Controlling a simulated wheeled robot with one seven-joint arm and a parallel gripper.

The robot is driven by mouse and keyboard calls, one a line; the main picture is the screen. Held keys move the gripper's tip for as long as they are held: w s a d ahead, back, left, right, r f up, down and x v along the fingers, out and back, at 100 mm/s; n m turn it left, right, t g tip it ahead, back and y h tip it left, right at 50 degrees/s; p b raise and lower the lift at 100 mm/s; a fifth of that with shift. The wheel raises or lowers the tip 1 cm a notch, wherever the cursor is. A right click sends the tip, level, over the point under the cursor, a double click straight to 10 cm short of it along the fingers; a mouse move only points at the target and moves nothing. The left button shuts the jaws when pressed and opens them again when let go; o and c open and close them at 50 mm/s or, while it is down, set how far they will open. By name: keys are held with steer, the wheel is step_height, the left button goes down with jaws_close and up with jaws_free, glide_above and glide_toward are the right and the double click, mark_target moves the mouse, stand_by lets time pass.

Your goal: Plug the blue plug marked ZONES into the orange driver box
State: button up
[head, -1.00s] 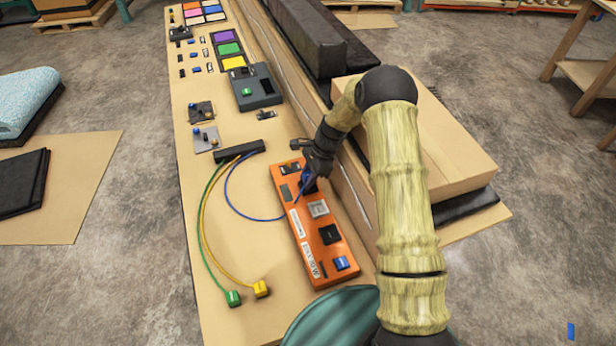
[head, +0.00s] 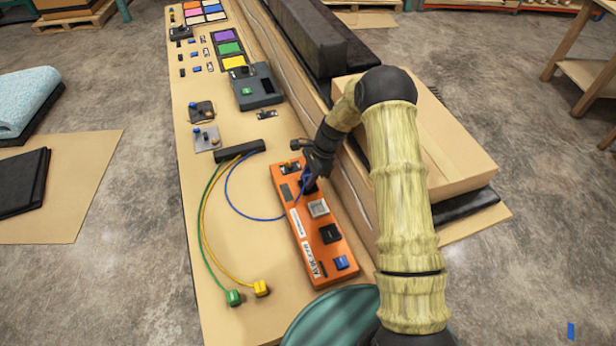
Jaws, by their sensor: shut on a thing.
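The orange driver box (head: 304,248) lies lengthwise on the bench, with grey, black and blue parts and white labels on its top. My gripper (head: 310,180) is over the far half of the box, pointing down. It is shut on the blue plug, which is mostly hidden by the fingers. The blue cable (head: 250,215) runs from a black block (head: 239,151) in a curve to my gripper. I cannot tell whether the plug touches the box or is seated in it. The ZONES mark cannot be read.
A green plug (head: 233,297) and a yellow plug (head: 261,288) lie on the bench (head: 200,320) at the near left, on cables from the black block. A dark grey console (head: 256,88) stands farther back. A cardboard box (head: 440,130) is to the right.

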steer(key=shift+s+f, duration=0.1)
steer(key=shift+f, duration=0.35)
stand_by(0.6)
